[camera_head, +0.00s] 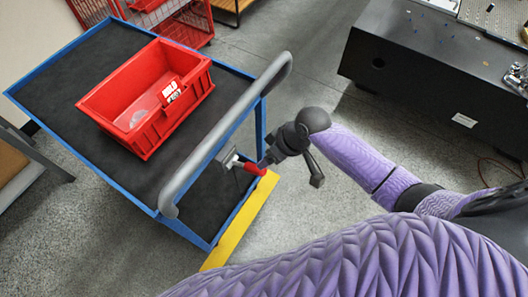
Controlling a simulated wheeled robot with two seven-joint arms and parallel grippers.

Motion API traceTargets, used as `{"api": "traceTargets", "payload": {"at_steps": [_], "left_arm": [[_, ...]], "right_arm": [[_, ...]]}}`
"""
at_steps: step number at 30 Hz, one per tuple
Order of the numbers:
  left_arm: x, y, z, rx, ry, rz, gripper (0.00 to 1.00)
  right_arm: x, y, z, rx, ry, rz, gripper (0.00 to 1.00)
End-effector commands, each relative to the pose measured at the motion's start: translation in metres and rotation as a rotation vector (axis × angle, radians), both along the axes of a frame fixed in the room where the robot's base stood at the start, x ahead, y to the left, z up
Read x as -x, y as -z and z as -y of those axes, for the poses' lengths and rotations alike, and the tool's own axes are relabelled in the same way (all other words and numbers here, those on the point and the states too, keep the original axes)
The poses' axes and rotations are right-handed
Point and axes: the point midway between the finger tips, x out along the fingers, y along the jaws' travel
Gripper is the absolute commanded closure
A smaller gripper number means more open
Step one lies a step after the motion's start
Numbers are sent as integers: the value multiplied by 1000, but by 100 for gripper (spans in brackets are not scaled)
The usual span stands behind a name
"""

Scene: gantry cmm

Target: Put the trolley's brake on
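The trolley has a blue frame (45,74), a dark top deck and a grey push handle (222,133) along its near right side. A red lever (252,168) on a metal bracket sits below the handle; it appears to be the brake. My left gripper is not in view.
A red bin (148,98) with a HOLD label stands on the trolley's deck. A yellow strip (240,222) runs beside the trolley's near right side. A dark machine base (430,75) stands at the upper right. Grey floor between it and the trolley is mostly clear.

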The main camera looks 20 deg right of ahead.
Motion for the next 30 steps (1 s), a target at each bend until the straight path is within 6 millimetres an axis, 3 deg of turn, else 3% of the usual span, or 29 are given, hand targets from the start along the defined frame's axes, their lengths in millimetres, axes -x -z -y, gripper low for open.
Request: {"api": "traceTargets", "payload": {"at_steps": [2,9,13,24,25,30], "left_arm": [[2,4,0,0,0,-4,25],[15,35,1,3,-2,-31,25],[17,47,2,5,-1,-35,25],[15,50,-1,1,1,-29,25],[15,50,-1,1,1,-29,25],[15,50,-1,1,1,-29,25]], "right_arm": [[-2,-2,-5,-7,-24,-1,25],[-13,53,-24,-8,-23,-5,25],[-18,75,-34,-8,-23,-4,25],[-22,83,-38,-5,-22,-2,25],[-22,83,-38,-5,-22,-2,27],[-22,83,-38,-5,-22,-2,63]]}}
